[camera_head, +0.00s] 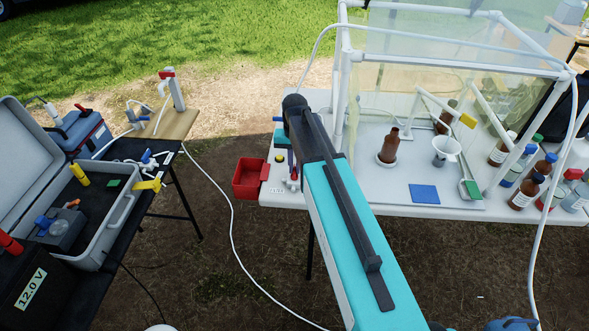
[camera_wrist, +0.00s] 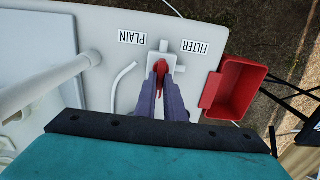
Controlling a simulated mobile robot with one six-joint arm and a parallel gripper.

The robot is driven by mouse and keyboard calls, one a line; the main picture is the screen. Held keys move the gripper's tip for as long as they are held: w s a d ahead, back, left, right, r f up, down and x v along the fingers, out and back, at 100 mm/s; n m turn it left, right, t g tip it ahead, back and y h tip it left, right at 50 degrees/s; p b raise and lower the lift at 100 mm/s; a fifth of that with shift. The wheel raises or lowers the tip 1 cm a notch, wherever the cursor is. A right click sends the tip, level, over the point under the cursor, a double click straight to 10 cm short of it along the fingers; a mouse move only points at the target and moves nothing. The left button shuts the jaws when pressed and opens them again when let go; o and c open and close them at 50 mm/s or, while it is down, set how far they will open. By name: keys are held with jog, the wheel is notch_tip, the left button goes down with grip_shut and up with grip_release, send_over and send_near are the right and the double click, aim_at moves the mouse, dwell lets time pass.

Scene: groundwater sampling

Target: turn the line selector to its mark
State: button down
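The line selector (camera_wrist: 165,57) is a small white valve with a red lever (camera_wrist: 160,68), on the white table between the printed labels PLAIN (camera_wrist: 139,38) and FILTER (camera_wrist: 195,47) in the wrist view. My gripper (camera_wrist: 161,80) has its two dark fingers at the lever, one on each side, and they look closed on it. The fingertips hide part of the lever and the lower valve body. In the head view the selector (camera_head: 292,182) shows small and partly hidden at the table's left edge, beside my arm.
A red open bin (camera_wrist: 235,90) hangs at the table edge close to the selector; it also shows in the head view (camera_head: 249,178). A white pipe frame (camera_wrist: 45,85) stands on the other side. Brown bottles (camera_head: 389,146) and a blue pad (camera_head: 424,194) stand farther right.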

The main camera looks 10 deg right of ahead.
jog(key=n, duration=0.2)
jog(key=n+p, duration=0.1)
jog(key=n, duration=0.1)
jog(key=shift+s+a+n, duration=0.15)
jog(key=shift+a+n, duration=0.05)
jog(key=shift+n, duration=0.1)
jog(key=n, duration=0.2)
jog(key=n+p, duration=0.1)
jog(key=n, duration=0.1)
jog(key=shift+s+a+n, duration=0.15)
jog(key=shift+n, duration=0.15)
jog(key=n, duration=0.4)
jog(key=shift+s+a+n+p, duration=0.1)
jog(key=shift+a+n+p, duration=0.1)
jog(key=shift+n+p, duration=0.15)
jog(key=shift+a+n, duration=0.15)
jog(key=shift+n, duration=0.9)
jog(key=shift+a+n, duration=0.1)
jog(key=shift+n, duration=0.9)
jog(key=c, duration=1.8)
grip_release()
jog(key=shift+o, duration=0.2)
jog(key=shift+r, duration=0.15)
